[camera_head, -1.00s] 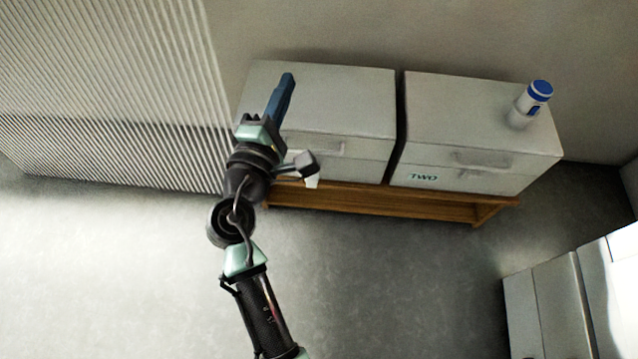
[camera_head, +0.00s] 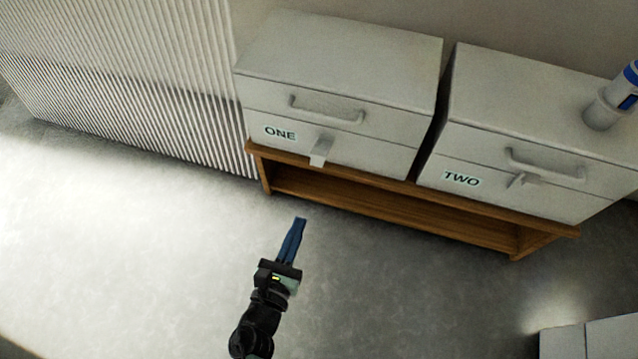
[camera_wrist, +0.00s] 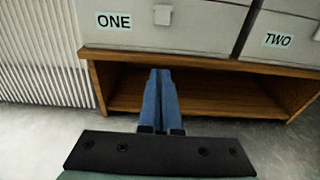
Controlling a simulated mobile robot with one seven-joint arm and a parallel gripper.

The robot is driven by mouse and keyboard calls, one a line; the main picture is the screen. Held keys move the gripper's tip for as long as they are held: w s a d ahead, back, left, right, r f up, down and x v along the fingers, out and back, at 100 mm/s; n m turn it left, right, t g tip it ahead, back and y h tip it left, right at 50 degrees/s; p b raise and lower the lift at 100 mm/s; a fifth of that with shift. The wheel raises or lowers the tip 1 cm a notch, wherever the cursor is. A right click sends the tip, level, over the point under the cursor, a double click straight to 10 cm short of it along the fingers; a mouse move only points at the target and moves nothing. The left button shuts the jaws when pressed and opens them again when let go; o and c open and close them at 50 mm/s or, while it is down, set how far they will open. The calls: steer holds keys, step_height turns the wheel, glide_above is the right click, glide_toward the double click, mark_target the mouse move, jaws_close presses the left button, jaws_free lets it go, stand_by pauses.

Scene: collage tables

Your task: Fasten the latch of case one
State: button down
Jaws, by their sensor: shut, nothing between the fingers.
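Case one (camera_head: 340,70) is a pale grey box with a handle and an "ONE" label, on the left of a wooden bench. Its lid looks down. Its latch (camera_head: 321,150), a small pale tab, hangs on the front right of the label, tilted outward at its lower end. The latch also shows in the wrist view (camera_wrist: 162,15), near the top edge. My gripper (camera_head: 300,220) has blue fingers, shut and empty. It is in front of the bench, lower than the latch and apart from it. In the wrist view the fingertips (camera_wrist: 160,72) point at the bench's open shelf space.
Case two (camera_head: 530,110) stands to the right on the same bench, with a narrow gap between. A white and blue bottle (camera_head: 610,100) stands on it. The wooden bench (camera_head: 400,202) has an open lower space. A ribbed panel (camera_head: 120,80) is at left. The floor in front is clear.

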mark_target(321, 152)
steer(key=shift+f, duration=0.15)
steer(key=w+d+r+b, duration=0.2)
steer(key=w+d+b, duration=0.1)
steer(key=w, duration=0.7)
steer(key=shift+w+d+r, duration=0.2)
steer(key=shift+w+r, duration=0.15)
steer(key=shift+r, duration=0.05)
steer(key=shift+r, duration=0.1)
steer(key=shift+r+g+p, duration=0.2)
steer(key=shift+g+p, duration=0.1)
steer(key=shift+p, duration=0.85)
